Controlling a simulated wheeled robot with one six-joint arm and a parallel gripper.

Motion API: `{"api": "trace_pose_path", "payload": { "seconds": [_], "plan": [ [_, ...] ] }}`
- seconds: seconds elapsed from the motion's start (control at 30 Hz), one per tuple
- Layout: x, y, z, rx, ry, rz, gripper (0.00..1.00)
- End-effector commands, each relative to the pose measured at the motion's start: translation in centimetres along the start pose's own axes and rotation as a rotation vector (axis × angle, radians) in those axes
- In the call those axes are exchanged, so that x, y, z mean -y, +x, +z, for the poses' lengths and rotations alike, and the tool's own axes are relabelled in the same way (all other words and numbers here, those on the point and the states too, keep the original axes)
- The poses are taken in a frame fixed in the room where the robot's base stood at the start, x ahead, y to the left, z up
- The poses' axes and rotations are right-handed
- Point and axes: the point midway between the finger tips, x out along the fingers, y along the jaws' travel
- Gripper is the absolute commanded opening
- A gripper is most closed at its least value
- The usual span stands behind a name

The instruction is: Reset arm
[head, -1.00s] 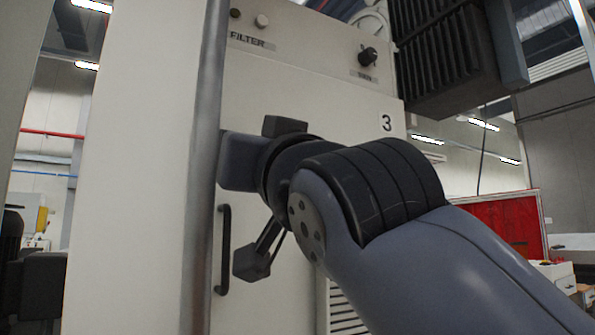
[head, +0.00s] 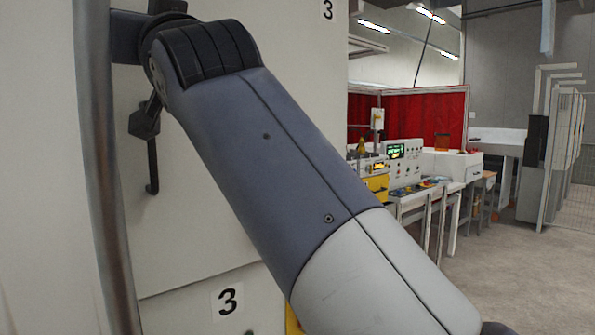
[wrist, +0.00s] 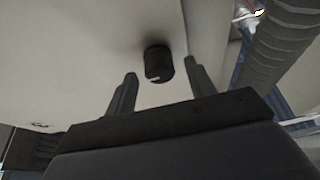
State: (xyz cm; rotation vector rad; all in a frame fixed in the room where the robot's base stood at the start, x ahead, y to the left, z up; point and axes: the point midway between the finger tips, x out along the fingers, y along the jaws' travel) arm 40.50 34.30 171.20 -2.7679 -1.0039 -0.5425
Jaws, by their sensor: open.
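My gripper (wrist: 161,67) is open in the wrist view, with one finger on each side of the picture's middle. A black round knob (wrist: 158,63) with a small white mark shows between the fingertips on a pale panel. Gaps show on both sides of the knob, so the fingers do not appear to touch it. How far the fingertips are from the panel is hard to tell. In the head view my arm (head: 265,140) reaches up and left across the pale cabinet (head: 225,225). My gripper's fingers cannot be made out clearly there.
A metal post (head: 100,180) stands at the left, close to my arm's end. A dark door handle (head: 152,165) is behind the arm. A control bench (head: 405,170) with a red curtain (head: 440,112) behind it stands right. Open floor (head: 530,265) lies at the lower right.

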Motion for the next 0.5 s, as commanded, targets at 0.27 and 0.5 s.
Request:
{"api": "trace_pose_path", "payload": {
  "seconds": [0.27,0.5],
  "plan": [
    [0.06,1.30,-0.11,0.001,-0.023,-0.013,0.52],
    [0.08,1.26,0.05,0.001,-0.031,-0.017,0.52]
  ]
}}
